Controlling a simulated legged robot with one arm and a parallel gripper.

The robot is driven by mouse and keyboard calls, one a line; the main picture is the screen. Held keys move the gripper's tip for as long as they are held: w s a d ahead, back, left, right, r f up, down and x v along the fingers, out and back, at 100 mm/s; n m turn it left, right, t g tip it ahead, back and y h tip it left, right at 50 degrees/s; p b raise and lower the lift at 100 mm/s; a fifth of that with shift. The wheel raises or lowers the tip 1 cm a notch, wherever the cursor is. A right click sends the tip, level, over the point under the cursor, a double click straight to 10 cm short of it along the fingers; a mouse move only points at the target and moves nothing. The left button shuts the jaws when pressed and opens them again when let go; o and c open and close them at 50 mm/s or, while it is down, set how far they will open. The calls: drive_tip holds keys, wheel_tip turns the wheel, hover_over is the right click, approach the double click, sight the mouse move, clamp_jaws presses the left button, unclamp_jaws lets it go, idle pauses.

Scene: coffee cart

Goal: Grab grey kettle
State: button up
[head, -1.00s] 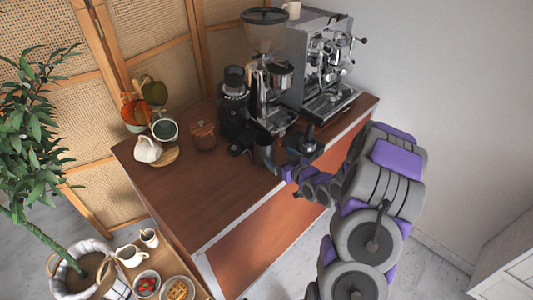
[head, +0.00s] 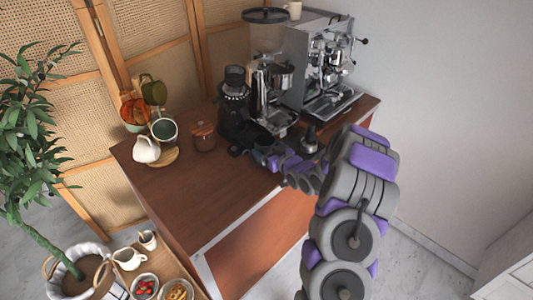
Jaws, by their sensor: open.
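My gripper (head: 262,156) is open over the front edge of the wooden counter, just in front of the coffee grinder. Its fingers point left and away from me. A small dark grey metal vessel, likely the grey kettle, stood at this spot a second ago. It is now mostly or wholly hidden behind my gripper and wrist. I cannot tell whether the fingers are around it, beside it or touching it.
The silver coffee grinder (head: 271,85) and espresso machine (head: 318,65) stand behind my gripper. A black grinder (head: 234,108) is left of it. The counter's front left (head: 195,195) is clear.

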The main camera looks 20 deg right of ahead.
drive_tip(key=c, duration=1.1)
drive_tip(key=shift+r, duration=0.1)
